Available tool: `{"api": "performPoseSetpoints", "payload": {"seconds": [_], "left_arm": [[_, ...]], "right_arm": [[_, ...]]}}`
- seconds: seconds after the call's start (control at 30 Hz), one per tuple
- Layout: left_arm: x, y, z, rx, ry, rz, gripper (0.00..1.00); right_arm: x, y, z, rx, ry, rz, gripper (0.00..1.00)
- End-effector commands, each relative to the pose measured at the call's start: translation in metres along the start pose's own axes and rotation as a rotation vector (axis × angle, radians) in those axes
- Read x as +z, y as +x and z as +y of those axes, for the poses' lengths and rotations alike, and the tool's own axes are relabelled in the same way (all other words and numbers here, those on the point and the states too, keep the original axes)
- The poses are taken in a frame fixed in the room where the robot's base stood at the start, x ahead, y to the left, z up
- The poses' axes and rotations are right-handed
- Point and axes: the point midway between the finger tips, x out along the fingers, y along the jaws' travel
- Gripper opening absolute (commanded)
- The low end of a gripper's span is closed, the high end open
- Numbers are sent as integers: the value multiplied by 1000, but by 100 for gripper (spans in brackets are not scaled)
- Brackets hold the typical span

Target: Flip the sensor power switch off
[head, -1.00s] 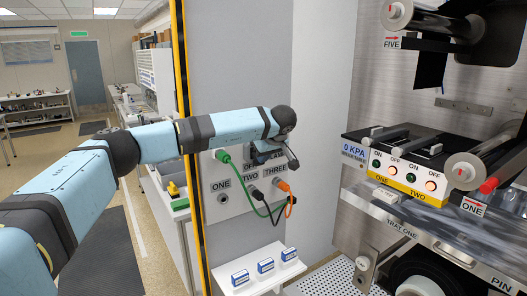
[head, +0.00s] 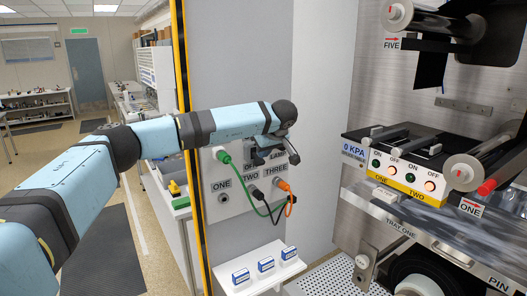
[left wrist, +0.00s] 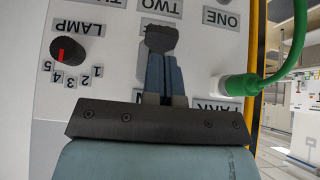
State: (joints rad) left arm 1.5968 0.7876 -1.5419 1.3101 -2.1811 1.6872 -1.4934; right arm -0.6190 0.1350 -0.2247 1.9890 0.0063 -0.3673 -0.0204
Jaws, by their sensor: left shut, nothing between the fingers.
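My left gripper (head: 260,157) is at the upper part of the grey-white connection panel (head: 211,188), fingers shut and empty. In the left wrist view the shut fingers (left wrist: 163,70) reach across the panel between a LAMP knob (left wrist: 66,50) with a red mark and a green plug (left wrist: 235,87). No sensor power switch is clearly visible; the fingers and palm cover that part of the panel, and I cannot tell whether they touch it. My right gripper is not in view.
A white shelf (head: 263,268) with small blue-white boxes is below. At right stands a machine with lit ON/OFF buttons (head: 429,186) and rollers.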

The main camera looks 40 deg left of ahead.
Motion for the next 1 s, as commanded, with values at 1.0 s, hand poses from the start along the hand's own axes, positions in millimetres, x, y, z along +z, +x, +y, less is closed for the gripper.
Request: {"api": "performPoseSetpoints", "payload": {"seconds": [1.0], "left_arm": [[30,-138,9,1,2,0,0]], "right_arm": [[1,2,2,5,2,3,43]]}}
